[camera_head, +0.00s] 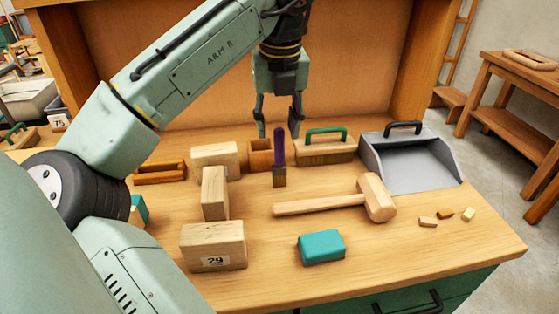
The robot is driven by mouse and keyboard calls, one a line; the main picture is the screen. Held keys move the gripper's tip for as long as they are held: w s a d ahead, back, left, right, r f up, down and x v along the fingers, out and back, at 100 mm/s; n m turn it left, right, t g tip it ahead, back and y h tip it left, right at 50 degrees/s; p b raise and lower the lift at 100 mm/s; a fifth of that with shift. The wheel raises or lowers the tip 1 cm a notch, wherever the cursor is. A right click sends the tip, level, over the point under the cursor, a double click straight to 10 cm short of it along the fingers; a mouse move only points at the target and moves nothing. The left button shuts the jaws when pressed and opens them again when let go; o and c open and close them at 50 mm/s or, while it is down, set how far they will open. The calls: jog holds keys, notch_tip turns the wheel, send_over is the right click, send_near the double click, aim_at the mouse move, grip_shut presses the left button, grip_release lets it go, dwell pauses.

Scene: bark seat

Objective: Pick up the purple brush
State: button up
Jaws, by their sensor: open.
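The purple brush (278,152) stands upright on the wooden workbench (330,272), with its purple handle up and a dark brown lower part at the bench. My gripper (279,132) hangs from above with its fingers pointing down. It is open and empty. Its fingertips appear on either side of the brush handle's top in the picture. The gripper looks to be behind or above the handle, and I cannot tell the exact gap between them.
Wooden blocks (214,193) stand left of the brush, and a small wooden box (260,155) is just behind it. A mallet (330,204) lies in front. A green-handled block (326,148) and a grey dustpan (412,160) are to the right. A teal block (321,247) is near the front.

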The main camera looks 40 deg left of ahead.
aim_at(280, 166)
jog(key=f, duration=0.2)
jog(key=f+p, duration=0.1)
jog(key=f, duration=0.2)
jog(key=shift+w+a+f, duration=0.1)
jog(key=shift+w+f, duration=0.25)
jog(key=shift+w, duration=0.05)
grip_shut()
